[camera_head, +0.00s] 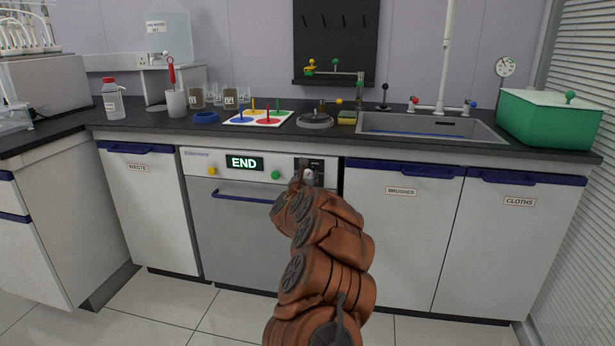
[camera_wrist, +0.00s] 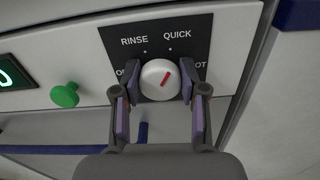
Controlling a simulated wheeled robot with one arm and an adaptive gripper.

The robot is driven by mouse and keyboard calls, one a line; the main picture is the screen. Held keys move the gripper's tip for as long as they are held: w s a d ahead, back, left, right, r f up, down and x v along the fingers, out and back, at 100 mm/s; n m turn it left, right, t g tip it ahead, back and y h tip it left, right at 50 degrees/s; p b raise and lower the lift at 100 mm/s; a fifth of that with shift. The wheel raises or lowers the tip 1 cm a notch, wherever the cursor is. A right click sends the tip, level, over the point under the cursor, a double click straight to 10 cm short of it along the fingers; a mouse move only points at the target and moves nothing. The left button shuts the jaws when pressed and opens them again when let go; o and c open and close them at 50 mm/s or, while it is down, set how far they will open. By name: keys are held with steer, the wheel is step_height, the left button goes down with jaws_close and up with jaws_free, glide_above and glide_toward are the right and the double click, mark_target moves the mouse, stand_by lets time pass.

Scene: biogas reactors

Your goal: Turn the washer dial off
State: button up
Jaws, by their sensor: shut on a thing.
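The washer (camera_head: 240,230) stands under the counter, and its lit display (camera_head: 244,163) reads END. Its dial (camera_wrist: 158,84) is a round white knob with a red mark on a black panel. The red mark tilts up and slightly right, roughly toward the word QUICK. RINSE is at upper left. My gripper (camera_wrist: 161,82) is shut on the dial, one finger on each side. In the head view my gripper (camera_head: 306,171) hides most of the dial.
A green knob (camera_wrist: 65,95) sticks out left of the dial, with a yellow knob (camera_head: 212,170) further left. A blue washer handle (camera_head: 240,195) runs below. Closed cupboards flank the washer. The counter (camera_head: 420,147) above holds a sink (camera_head: 430,127) and a green tub (camera_head: 548,120).

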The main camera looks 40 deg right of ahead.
steer(key=c, duration=0.4)
